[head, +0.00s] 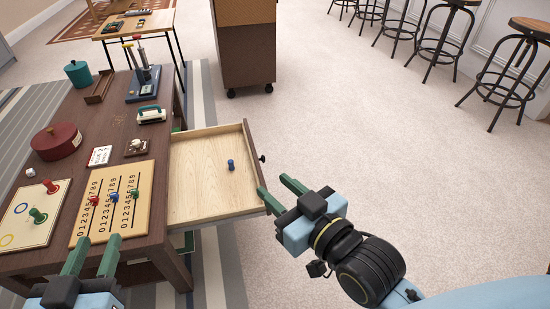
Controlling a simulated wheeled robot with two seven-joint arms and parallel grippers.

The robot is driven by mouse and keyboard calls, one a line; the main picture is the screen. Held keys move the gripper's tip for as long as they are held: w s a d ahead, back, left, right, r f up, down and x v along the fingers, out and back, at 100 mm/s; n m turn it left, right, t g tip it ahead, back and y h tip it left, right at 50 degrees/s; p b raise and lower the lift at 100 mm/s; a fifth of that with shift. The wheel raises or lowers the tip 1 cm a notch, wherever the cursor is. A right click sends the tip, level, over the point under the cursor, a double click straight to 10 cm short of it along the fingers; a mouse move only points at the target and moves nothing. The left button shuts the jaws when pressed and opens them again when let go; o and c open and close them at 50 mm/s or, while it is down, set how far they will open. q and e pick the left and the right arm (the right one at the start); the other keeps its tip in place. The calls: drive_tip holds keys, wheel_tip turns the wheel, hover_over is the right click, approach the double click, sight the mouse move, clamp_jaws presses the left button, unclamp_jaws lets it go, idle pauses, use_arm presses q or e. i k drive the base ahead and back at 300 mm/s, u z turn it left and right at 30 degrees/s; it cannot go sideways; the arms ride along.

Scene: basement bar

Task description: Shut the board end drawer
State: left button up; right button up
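The drawer (190,205) is pulled out from the right side of the dark wooden table (140,250). It has a pale wooden inside and a dark knob (262,158) on its front panel. A blue peg (231,165) stands inside it. My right gripper (277,188) is open beside the near outer corner of the drawer front, its green fingers pointing at it. I cannot tell whether a finger touches the panel. My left gripper (91,256) is open and empty at the table's near edge, below the number board (146,172).
The table holds a board with red and green pegs (28,228), a dark red pot (57,141), a teal cup (78,73) and a blue tool stand (143,84). Open carpet (370,150) lies right of the drawer. A wheeled cabinet (247,45) stands behind; bar stools line the right.

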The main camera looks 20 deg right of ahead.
sight(203, 192)
drive_tip(key=z, duration=1.9)
drive_tip(key=i, duration=1.35)
drive_tip(key=u, duration=4.1)
drive_tip(key=k, duration=0.9)
drive_tip(key=z, duration=0.8)
drive_tip(key=i, duration=0.5)
drive_tip(key=u, duration=0.05)
